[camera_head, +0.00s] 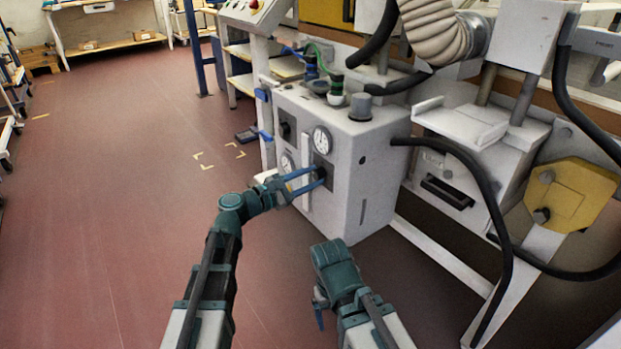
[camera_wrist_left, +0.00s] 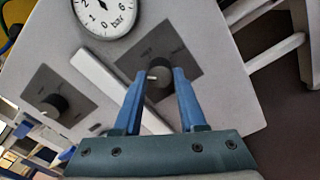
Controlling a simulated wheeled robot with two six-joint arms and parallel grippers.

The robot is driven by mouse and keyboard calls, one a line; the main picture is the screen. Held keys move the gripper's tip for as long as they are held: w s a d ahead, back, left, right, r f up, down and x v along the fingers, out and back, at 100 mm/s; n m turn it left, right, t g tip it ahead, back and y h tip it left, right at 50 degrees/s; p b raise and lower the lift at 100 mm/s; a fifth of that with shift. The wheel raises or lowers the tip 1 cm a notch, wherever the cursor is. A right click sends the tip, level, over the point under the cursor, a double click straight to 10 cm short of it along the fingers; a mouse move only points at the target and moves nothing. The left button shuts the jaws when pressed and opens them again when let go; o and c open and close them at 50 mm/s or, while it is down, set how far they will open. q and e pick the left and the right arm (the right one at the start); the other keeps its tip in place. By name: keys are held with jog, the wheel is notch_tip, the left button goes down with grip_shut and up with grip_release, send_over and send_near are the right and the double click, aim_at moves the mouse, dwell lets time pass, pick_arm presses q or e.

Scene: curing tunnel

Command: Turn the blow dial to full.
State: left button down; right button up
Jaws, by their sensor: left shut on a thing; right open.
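A dark round dial (camera_wrist_left: 160,86) sits on a dark square plate (camera_wrist_left: 184,56) on the front of a light grey machine box (camera_head: 365,165). The plate's label is too blurred to read. My left gripper (camera_head: 318,177) has its blue fingers on either side of this dial, shut on it; the left wrist view shows the fingertips (camera_wrist_left: 158,78) around it. A small pale mark shows on the dial's left side. A second dark dial (camera_wrist_left: 54,105) on its own plate is apart from the gripper. My right gripper (camera_head: 319,305) is low in the head view, open, away from the box.
A pressure gauge marked bar (camera_wrist_left: 107,14) sits above the gripped dial's plate. A pale upright bar (camera_wrist_left: 104,78) stands out between the two dial plates. Black hoses (camera_head: 480,180) and a steel frame lie to the right. The red floor (camera_head: 110,180) at left is clear.

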pick_arm(q)
jog(key=m, duration=0.6)
jog(key=shift+m, duration=0.3)
jog(key=m, duration=0.6)
jog(key=shift+r, duration=0.1)
jog(key=m, duration=0.6)
jog(key=shift+s+m, duration=0.1)
jog(key=shift+m, duration=0.3)
jog(key=m, duration=0.6)
jog(key=shift+c, duration=2.4)
grip_release()
